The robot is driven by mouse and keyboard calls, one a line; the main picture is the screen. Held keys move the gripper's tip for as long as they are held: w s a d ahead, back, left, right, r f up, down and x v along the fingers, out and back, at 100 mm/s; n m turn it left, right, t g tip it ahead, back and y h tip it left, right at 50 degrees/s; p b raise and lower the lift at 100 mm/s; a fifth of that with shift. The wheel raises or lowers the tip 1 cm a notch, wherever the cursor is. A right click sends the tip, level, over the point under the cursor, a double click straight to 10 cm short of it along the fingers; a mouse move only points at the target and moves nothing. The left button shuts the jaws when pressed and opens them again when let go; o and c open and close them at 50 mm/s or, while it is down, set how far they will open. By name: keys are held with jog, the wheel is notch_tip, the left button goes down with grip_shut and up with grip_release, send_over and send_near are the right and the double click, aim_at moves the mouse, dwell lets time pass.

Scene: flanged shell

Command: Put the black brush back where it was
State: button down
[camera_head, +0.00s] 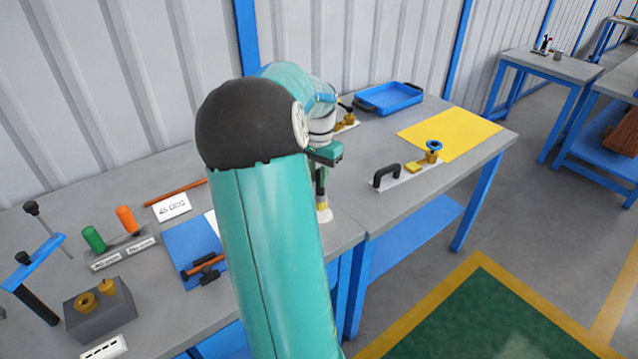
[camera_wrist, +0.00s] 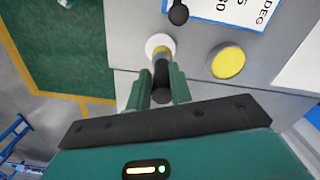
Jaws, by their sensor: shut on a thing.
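My gripper (camera_wrist: 163,85) is shut on the black brush (camera_wrist: 160,72). The brush has a dark handle between the fingers, a yellow collar and a pale round end pointing away from the gripper. In the head view my gripper (camera_head: 320,185) hangs over the front part of the grey bench, right of my arm. The brush (camera_head: 322,203) points down there, its pale end close to the bench top. I cannot tell whether it touches. In the wrist view a yellow disc (camera_wrist: 228,61) with a pale rim lies on the bench beside the brush.
A blue tray (camera_head: 391,98), a yellow sheet (camera_head: 452,134) and a black handle on a plate (camera_head: 386,175) are on the right. A blue board (camera_head: 195,245), green and orange pieces and a grey block (camera_head: 100,312) are on the left. My arm hides the middle.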

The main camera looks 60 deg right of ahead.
aim_at(319, 198)
jog(key=shift+s+f, duration=0.1)
jog(key=shift+f, duration=1.3)
jog(key=shift+s, duration=0.1)
jog(key=c, duration=1.3)
grip_release()
jog(key=shift+f, duration=0.1)
jog(key=shift+o, duration=0.2)
